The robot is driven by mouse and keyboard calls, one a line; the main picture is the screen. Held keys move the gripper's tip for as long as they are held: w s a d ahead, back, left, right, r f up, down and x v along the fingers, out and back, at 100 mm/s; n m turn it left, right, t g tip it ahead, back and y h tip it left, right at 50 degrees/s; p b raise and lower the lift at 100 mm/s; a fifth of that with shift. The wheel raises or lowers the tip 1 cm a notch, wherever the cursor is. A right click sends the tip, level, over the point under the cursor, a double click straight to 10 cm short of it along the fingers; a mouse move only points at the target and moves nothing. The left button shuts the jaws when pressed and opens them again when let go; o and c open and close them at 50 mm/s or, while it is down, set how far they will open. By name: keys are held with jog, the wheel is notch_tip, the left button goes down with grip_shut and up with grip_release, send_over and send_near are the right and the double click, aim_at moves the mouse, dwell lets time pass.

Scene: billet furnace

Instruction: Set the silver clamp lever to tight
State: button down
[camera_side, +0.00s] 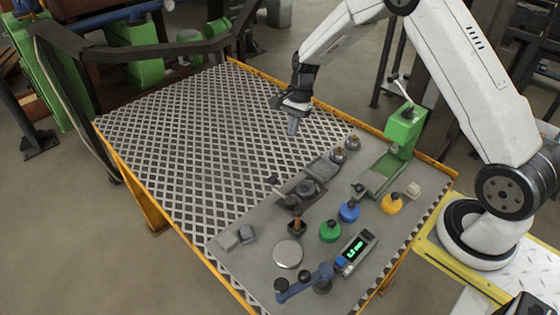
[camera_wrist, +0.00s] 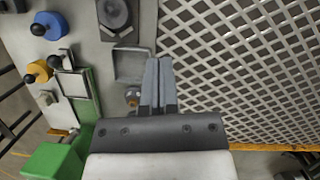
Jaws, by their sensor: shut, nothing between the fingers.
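A thin silver lever (camera_side: 401,88) rises at a tilt from the top of a green block (camera_side: 406,128) at the panel's back right; I take it for the clamp lever. Whether it is set tight or loose I cannot tell. The green block also shows at the lower left of the wrist view (camera_wrist: 52,160). My gripper (camera_side: 293,126) is shut and empty, pointing down above the mesh table, to the left of the green block and apart from it. In the wrist view my closed fingers (camera_wrist: 158,62) appear near a square grey tray.
The grey panel (camera_side: 265,215) carries blue (camera_side: 349,211), green (camera_side: 330,231) and yellow (camera_side: 392,203) knobbed discs, a green-lit display (camera_side: 355,253), a blue lever (camera_side: 305,283) and a dark fixture (camera_side: 300,193). The mesh table top (camera_side: 190,130) on the left is clear.

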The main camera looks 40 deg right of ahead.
jog(key=x, duration=1)
jog(key=shift+s, duration=0.1)
jog(key=a, duration=0.3)
jog(key=shift+s+f, duration=0.15)
jog(key=shift+s, duration=0.1)
jog(key=shift+a+f, duration=0.1)
jog(key=shift+a, duration=0.25)
